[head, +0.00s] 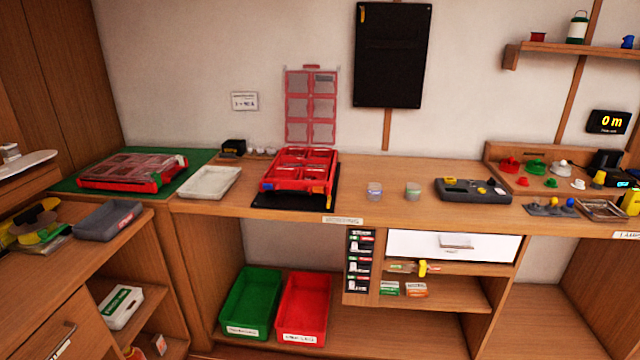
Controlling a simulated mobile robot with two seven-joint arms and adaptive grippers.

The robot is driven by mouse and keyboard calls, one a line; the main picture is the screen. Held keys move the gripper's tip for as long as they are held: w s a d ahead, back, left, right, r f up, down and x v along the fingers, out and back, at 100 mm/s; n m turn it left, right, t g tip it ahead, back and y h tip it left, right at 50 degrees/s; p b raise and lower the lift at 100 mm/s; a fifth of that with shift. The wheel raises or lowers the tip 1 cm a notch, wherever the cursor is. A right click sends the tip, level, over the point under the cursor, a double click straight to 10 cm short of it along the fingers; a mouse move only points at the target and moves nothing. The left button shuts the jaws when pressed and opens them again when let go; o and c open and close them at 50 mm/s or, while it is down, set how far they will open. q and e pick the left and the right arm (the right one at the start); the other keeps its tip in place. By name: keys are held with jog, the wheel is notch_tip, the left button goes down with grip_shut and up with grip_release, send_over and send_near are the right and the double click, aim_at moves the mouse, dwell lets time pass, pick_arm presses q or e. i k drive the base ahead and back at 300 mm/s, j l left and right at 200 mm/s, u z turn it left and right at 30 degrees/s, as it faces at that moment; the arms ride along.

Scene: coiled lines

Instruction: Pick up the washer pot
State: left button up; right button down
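Two small pots stand upright and apart on the wooden bench, right of the red organiser case. One is a clear pot (375,191) with greyish-purple contents. The other is a pot (412,191) with a greenish top. Their labels are too small to read, so I cannot tell which is the washer pot. Neither of my grippers is in view, and nothing touches the pots.
The open red case (268,184) stands left of the pots, with a white tray (194,190) beyond it. A dark grey device (453,194) lies to the right. The bench around the pots is clear. Green (232,329) and red (292,339) bins stand below.

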aim_at(374, 190)
jog(key=i+l, duration=0.15)
jog(key=l, duration=0.2)
jog(key=i+l, duration=0.2)
jog(key=l, duration=0.2)
jog(key=i+l, duration=0.15)
jog(key=l, duration=0.2)
jog(key=i+l, duration=0.2)
jog(key=l, duration=0.15)
